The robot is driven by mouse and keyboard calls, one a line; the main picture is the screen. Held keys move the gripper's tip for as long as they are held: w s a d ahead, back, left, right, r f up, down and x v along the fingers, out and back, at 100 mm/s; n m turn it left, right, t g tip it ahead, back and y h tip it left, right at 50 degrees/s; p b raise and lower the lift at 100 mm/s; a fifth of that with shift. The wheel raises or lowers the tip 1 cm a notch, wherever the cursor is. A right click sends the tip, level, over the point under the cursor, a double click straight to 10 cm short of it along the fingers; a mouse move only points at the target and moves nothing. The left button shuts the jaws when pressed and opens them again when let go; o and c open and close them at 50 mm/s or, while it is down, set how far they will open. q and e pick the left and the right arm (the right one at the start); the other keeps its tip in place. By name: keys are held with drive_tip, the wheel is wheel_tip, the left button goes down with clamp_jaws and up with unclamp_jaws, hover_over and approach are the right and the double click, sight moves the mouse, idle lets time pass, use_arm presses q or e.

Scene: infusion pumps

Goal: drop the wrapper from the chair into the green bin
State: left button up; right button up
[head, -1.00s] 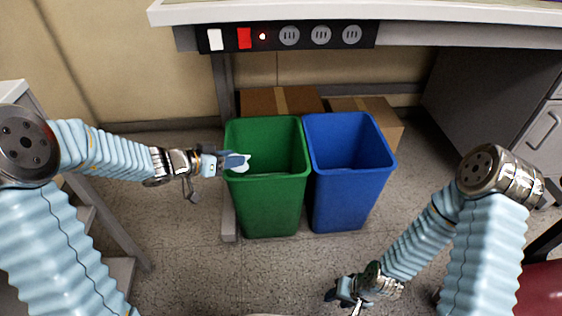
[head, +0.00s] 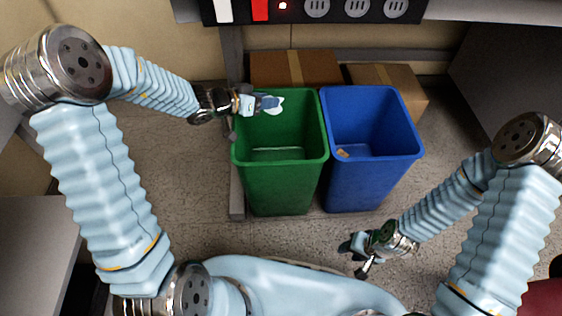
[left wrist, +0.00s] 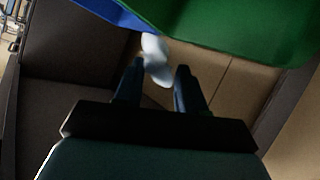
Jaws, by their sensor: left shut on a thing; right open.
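The wrapper (head: 274,104), a small pale white-blue piece, is held at the tip of my left gripper (head: 262,103) over the far left part of the green bin's opening. In the left wrist view the wrapper (left wrist: 155,58) sits between the two fingertips (left wrist: 157,75), with its far end sticking out past them. The green bin (head: 280,188) stands upright on the floor, and its visible inside looks empty. My right gripper (head: 360,250) is open and empty, low in front of the blue bin. The chair is not clearly identifiable.
A blue bin (head: 366,186) stands right beside the green bin, with a small tan piece (head: 342,153) inside. Cardboard boxes (head: 295,68) lie behind the bins. A desk edge with a socket strip (head: 317,8) is above. A desk leg (head: 236,180) stands just left of the green bin.

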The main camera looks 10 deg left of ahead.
use_arm(q)
drive_tip(key=shift+f, duration=0.55)
drive_tip(key=o, duration=1.1)
drive_tip(key=v, duration=1.3)
drive_tip(key=shift+s+a+r, duration=0.2)
drive_tip(key=shift+s+a, duration=0.05)
